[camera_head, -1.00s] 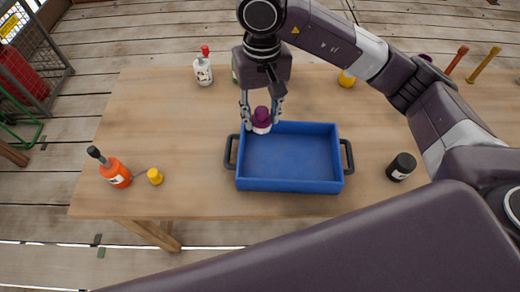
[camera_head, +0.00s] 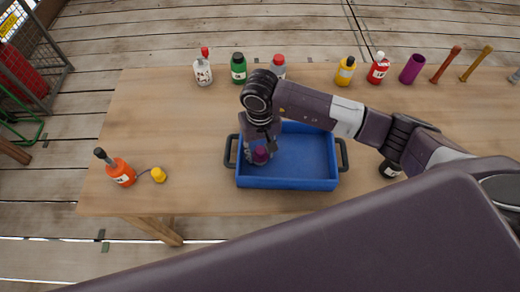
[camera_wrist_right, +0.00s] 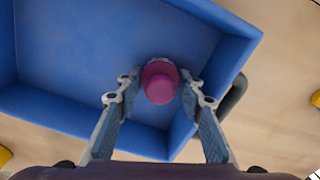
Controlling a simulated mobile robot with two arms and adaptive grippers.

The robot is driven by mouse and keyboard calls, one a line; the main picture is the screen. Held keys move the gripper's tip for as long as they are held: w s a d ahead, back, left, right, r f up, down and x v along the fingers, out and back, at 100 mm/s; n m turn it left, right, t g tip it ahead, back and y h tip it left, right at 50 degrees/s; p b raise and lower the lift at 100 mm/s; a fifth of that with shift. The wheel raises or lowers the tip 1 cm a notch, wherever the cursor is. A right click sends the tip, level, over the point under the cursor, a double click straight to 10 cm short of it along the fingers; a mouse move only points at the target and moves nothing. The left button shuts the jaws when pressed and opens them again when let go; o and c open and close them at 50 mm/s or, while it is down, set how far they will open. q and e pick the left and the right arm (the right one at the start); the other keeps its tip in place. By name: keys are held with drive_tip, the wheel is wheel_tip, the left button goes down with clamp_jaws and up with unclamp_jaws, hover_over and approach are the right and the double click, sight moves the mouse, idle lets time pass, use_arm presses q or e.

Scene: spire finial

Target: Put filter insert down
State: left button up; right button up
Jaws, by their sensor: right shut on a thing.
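The filter insert, a small purple-topped piece with a pale lower part, is in my right gripper (camera_head: 256,150). In the head view the insert (camera_head: 261,155) is inside the left end of the blue tray (camera_head: 290,184). In the right wrist view the purple top (camera_wrist_right: 159,88) sits between the two fingertips, near a corner of the blue tray (camera_wrist_right: 70,60). My right gripper is shut on it. Whether its base touches the tray floor cannot be told. My left gripper is not in view.
An orange bottle (camera_head: 121,173) and a yellow cap (camera_head: 158,174) lie left of the tray. White (camera_head: 203,70), green (camera_head: 238,69), yellow (camera_head: 345,72) and red (camera_head: 378,69) bottles line the back. The rest of the tray is empty.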

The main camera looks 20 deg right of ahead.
sight(260, 149)
drive_tip(key=shift+f+b, duration=0.2)
drive_tip(key=shift+b, duration=0.1)
drive_tip(key=o, duration=0.6)
drive_tip(key=shift+r, duration=0.1)
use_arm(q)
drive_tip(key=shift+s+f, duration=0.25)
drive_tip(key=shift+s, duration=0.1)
use_arm(e)
drive_tip(key=shift+r, duration=0.3)
wheel_tip(260, 149, up, 10)
drive_tip(key=b, duration=0.3)
drive_tip(key=shift+r, duration=0.2)
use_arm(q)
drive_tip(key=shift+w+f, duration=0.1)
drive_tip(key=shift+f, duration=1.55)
use_arm(e)
drive_tip(key=shift+r, duration=0.65)
